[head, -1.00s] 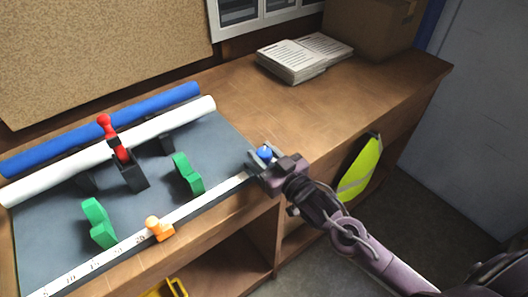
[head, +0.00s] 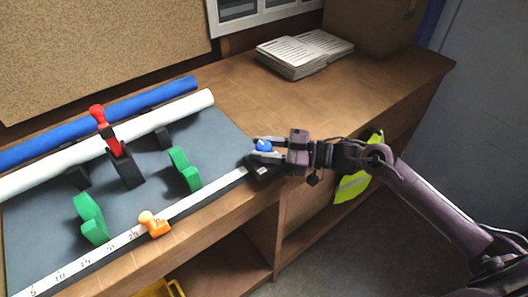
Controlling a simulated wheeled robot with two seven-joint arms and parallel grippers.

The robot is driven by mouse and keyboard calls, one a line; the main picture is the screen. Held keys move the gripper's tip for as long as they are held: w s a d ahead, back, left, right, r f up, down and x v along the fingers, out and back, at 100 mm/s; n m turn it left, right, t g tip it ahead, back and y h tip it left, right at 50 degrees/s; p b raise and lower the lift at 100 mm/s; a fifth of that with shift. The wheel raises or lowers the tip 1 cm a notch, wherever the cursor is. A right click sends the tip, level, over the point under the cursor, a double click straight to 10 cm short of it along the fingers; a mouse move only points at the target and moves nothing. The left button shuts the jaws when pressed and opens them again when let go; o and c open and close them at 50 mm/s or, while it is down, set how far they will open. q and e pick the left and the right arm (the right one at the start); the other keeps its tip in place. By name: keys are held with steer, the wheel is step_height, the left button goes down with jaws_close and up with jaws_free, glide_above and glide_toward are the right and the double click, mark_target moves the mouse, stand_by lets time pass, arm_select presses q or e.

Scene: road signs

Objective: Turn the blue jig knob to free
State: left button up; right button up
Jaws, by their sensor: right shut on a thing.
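The blue jig knob (head: 263,145) shows at the right end of the white ruler strip (head: 203,192), on a dark block at the mat's front right corner. My right gripper (head: 265,152) comes in from the right and is shut on the blue knob, with its fingers at the knob's sides. The fingers hide part of the knob, and I cannot read any marking of its setting. My left gripper is not in view.
An orange stop (head: 153,224) sits on the ruler. Green brackets (head: 185,169), a red-handled clamp (head: 112,140), a white tube (head: 150,122) and a blue tube (head: 150,102) are on the grey mat. Papers (head: 303,55) lie at the back; the bench's right part is clear.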

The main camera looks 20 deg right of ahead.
steer(key=shift+r+n+g, duration=0.15)
steer(key=shift+n+g, duration=0.15)
steer(key=shift+g, duration=0.1)
steer(key=o, duration=0.9)
steer(key=shift+o, duration=0.2)
steer(key=shift+s+d+f+b, duration=0.1)
steer(key=shift+d+f+b, duration=0.1)
steer(key=shift+d+b, duration=0.1)
steer(key=b+v, duration=0.1)
steer(key=v, duration=0.5)
steer(key=shift+s+d+f+b, duration=0.1)
steer(key=shift+d+b, duration=0.15)
steer(key=shift+b, duration=0.1)
steer(key=shift+s+d, duration=0.1)
steer(key=shift+d, duration=0.2)
